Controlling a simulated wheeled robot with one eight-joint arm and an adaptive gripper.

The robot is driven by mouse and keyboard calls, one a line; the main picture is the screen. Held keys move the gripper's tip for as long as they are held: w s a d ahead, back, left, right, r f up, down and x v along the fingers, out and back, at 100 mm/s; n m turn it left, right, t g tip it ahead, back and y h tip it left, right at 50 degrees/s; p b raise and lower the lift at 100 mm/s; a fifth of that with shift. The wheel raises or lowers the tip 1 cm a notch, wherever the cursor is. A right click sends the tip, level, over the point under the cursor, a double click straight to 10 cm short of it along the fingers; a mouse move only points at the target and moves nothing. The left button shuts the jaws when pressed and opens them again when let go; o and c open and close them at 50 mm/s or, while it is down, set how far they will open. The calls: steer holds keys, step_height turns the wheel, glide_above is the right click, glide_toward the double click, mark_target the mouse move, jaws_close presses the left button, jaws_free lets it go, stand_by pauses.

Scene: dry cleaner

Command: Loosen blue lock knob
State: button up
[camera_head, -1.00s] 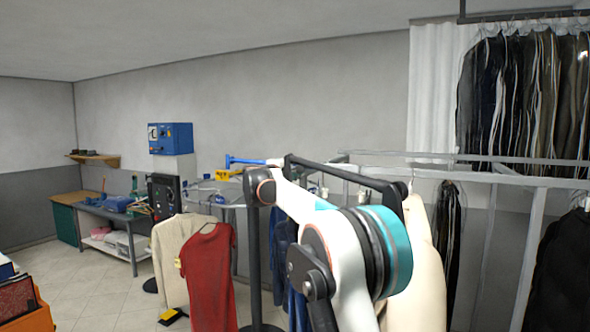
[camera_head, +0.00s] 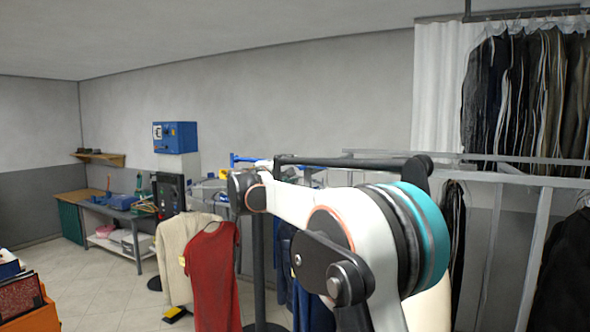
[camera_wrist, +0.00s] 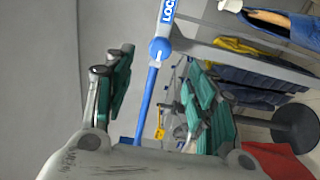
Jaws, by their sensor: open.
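In the wrist view, a round blue knob (camera_wrist: 159,47) sits on a thin blue rod. A blue tab with white letters "LOC" extends from it to the top edge. My gripper (camera_wrist: 157,66) is open, with one teal-padded finger on each side of the rod and knob. The space between the fingers holds no gripped object. The knob appears at or beyond the fingertips; I cannot tell the gap in depth. In the head view, a blue part (camera_head: 243,158) shows beside my arm, which covers much of that area. My fingers cannot be made out there.
A dark horizontal rack bar (camera_head: 340,162) runs close by my arm. A red garment (camera_head: 212,275) and a cream garment (camera_head: 180,250) hang below left. A blue control box (camera_head: 175,137) is against the back wall. Grey rails (camera_head: 480,175) stand at the right.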

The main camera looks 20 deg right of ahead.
steer(key=v, duration=0.4)
stand_by(0.4)
steer(key=s+a+f+m+g+y+b, duration=0.1)
steer(key=s+a+f+y+b, duration=0.3)
steer(key=s+f+b, duration=0.6)
steer(key=s+a+f+m+g+y+b, duration=0.1)
steer(key=s+a+f+m+y+b, duration=0.3)
steer(key=s+f, duration=1.8)
steer(key=s+a+f+m+g+y+b, duration=0.1)
steer(key=s+a+f+y+b, duration=0.5)
steer(key=s+f+b, duration=1.1)
step_height(320, 180, down, 13)
steer(key=a+m, duration=0.1)
steer(key=a, duration=0.1)
steer(key=shift+a+m+g+b, duration=0.3)
steer(key=shift+a+g, duration=0.1)
steer(key=shift+c, duration=0.2)
